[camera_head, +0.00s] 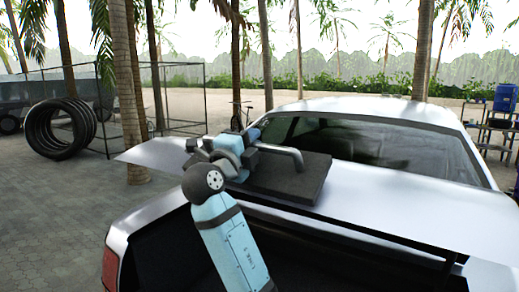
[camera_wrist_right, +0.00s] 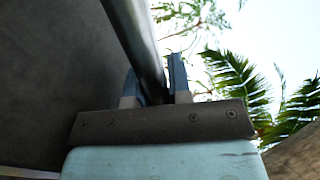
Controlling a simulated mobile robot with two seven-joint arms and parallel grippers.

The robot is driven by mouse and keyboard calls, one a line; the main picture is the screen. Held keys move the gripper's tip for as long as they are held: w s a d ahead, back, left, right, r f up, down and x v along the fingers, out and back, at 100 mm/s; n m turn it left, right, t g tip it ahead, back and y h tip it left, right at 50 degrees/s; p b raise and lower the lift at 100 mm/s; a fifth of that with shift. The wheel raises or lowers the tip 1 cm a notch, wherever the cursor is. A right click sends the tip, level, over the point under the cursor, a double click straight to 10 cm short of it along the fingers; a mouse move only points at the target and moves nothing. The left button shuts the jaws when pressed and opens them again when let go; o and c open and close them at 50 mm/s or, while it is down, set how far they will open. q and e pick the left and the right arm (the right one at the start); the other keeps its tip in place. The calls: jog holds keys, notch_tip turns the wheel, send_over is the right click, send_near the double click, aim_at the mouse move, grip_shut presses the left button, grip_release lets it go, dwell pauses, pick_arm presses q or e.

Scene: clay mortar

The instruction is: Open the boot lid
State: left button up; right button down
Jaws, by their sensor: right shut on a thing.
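The boot lid (camera_head: 390,205) of the silver-white car is raised somewhat above the car's rear, with a dark boot opening (camera_head: 165,255) showing beneath it. A dark square plate (camera_head: 300,188) with a bent grey metal handle (camera_head: 288,152) sits on top of the lid. My right gripper (camera_head: 248,138) is at the left end of this handle and shut on it. In the right wrist view, the handle's bar (camera_wrist_right: 138,38) runs between the two fingers of the right gripper (camera_wrist_right: 156,85). My right arm hides part of the opening. My left gripper is not in view.
The car's rear window (camera_head: 375,145) lies behind the lid. Stacked tyres (camera_head: 60,128) and a wire-mesh cage (camera_head: 170,95) stand at the left, near a palm trunk (camera_head: 128,90). A rack with blue containers (camera_head: 504,98) is at the far right. Paving at left is clear.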

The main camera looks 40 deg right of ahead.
jog(key=shift+h, duration=0.4)
jog(key=a+f+b, duration=0.1)
jog(key=b, duration=0.1)
jog(key=a+f+b, duration=0.2)
jog(key=shift+s+f, duration=0.3)
jog(key=shift+s, duration=0.1)
jog(key=shift+s+a+f+b, duration=0.1)
jog(key=shift+a+b, duration=0.2)
jog(key=shift+s+a, duration=0.1)
jog(key=shift+a, duration=0.15)
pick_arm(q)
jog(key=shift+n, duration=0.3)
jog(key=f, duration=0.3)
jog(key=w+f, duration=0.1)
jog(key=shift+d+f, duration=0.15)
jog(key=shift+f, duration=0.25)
